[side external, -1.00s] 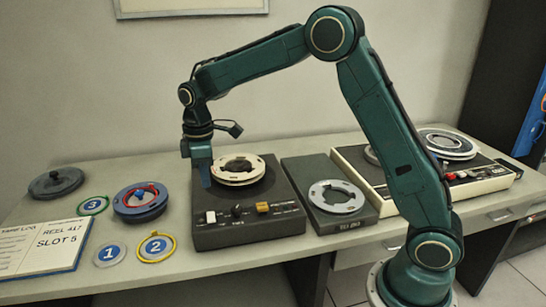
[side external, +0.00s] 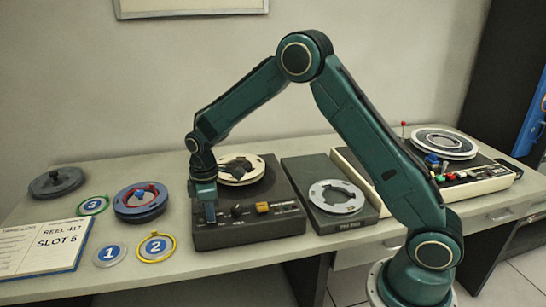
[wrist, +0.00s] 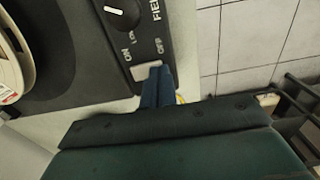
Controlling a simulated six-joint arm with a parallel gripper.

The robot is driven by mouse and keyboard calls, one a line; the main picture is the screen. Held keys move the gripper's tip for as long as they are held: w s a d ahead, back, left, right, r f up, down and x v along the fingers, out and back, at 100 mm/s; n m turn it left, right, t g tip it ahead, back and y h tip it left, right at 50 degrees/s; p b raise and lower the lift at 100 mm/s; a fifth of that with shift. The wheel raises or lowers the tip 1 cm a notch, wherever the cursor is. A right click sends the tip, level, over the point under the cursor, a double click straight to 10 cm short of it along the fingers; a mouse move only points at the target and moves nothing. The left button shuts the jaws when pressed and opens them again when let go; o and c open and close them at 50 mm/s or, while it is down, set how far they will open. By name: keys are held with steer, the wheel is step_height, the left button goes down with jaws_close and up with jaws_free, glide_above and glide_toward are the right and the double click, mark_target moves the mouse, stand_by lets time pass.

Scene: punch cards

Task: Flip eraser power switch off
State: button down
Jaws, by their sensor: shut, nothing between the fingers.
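The eraser (side external: 270,235) is a dark box with a pale reel (side external: 252,175) on top. Its white rocker power switch (wrist: 146,72) shows in the wrist view, with ON and OFF lettering beside it. My gripper (wrist: 157,76) is shut and empty, its blue fingers at the OFF end of the switch. In the side view my gripper (side external: 209,218) points down at the front left of the eraser and hides the switch. I cannot tell whether the fingertips touch the switch or which way it is tipped.
A dark knob (side external: 237,211) and a yellow switch (side external: 262,208) sit right of the power switch. A grey unit with a reel (side external: 337,196) stands to the right. Blue reel (side external: 141,200), numbered rings (side external: 157,247) and an open log (side external: 42,247) lie left.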

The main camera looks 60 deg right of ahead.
steer(key=shift+f, duration=0.2)
stand_by(0.3)
steer(key=shift+w+d+r, duration=0.1)
stand_by(0.3)
steer(key=shift+w+d+r, duration=0.2)
steer(key=shift+w+d, duration=0.15)
steer(key=shift+w, duration=0.05)
steer(key=shift+r, duration=0.1)
stand_by(0.4)
step_height(320, 180, up, 14)
steer(key=s+a, duration=0.2)
steer(key=shift+f, duration=0.2)
steer(key=shift+s+r, duration=0.1)
stand_by(0.5)
